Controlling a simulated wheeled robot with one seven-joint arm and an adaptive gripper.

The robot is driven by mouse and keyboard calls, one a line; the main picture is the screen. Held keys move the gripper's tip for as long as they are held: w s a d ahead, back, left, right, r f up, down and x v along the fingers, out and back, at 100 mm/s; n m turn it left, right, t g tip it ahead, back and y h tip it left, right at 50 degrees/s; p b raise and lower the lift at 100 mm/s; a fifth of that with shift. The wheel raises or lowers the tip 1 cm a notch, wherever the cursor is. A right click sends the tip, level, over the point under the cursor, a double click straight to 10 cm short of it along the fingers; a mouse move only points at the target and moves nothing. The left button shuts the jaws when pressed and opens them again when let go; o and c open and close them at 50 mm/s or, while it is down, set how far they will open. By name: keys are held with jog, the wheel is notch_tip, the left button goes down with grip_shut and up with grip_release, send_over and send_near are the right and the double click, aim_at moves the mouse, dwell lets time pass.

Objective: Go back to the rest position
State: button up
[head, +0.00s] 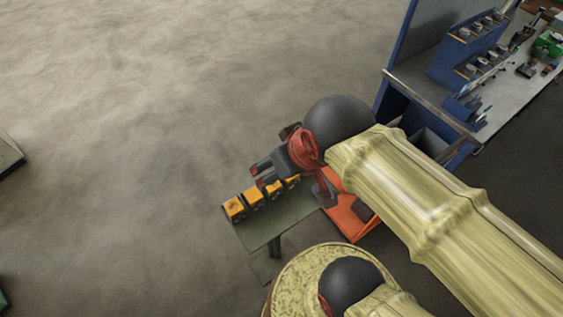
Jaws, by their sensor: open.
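My gripper (261,176) is open, with nothing seen between its dark, red-tipped fingers. It is at the end of my yellow-sleeved arm, in the middle of the head view. It appears over or just beyond the back edge of a small grey-green stand (266,229). A row of orange and black blocks (234,207) sits along that edge. My gripper and arm partly hide the right end of the row. I cannot tell how high the gripper is above the blocks.
An orange tray or plate (349,219) lies right of the stand, partly behind my arm. A blue workbench (431,88) with racks and small parts stands at the upper right. A dark-edged object (9,156) shows at the left edge. The concrete floor on the left is clear.

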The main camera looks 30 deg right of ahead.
notch_tip(320, 180, down, 20)
jog(key=b, duration=2)
jog(key=shift+w+f, duration=0.1)
jog(key=shift+c, duration=0.5)
